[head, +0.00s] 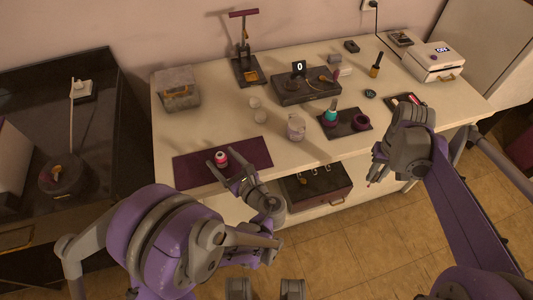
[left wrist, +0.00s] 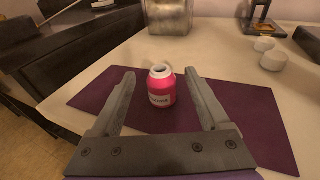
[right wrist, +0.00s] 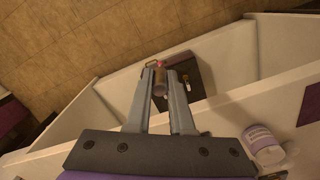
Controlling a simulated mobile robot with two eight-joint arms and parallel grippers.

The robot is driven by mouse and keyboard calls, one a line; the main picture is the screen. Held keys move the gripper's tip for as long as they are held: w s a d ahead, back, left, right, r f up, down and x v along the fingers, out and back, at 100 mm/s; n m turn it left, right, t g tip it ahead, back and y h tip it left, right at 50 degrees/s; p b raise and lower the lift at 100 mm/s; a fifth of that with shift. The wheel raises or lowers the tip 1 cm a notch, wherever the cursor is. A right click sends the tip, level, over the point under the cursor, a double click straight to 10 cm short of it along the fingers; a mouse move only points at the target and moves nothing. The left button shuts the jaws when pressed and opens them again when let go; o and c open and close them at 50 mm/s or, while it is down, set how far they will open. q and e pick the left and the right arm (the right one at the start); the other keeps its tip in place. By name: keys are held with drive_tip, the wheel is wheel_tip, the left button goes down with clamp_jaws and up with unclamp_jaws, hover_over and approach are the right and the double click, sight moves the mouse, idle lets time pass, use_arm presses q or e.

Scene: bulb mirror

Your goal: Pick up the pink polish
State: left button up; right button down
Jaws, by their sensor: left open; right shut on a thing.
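The pink polish (head: 221,160) is a small round pink bottle with a pale open neck, upright on the purple mat (head: 194,171). In the left wrist view the pink polish (left wrist: 161,89) stands between the fingers of my open left gripper (left wrist: 160,76), with a gap visible on both sides. In the head view my left gripper (head: 225,164) reaches in around it from the front. What the cylinder is cannot be told.
A grey box (head: 177,92) stands at the back left. An open drawer (head: 318,192) juts out below the front edge.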

sight(219, 155)
use_arm(q)
drive_tip(key=x, duration=0.5)
drive_tip(key=shift+w, duration=0.1)
clamp_jaws()
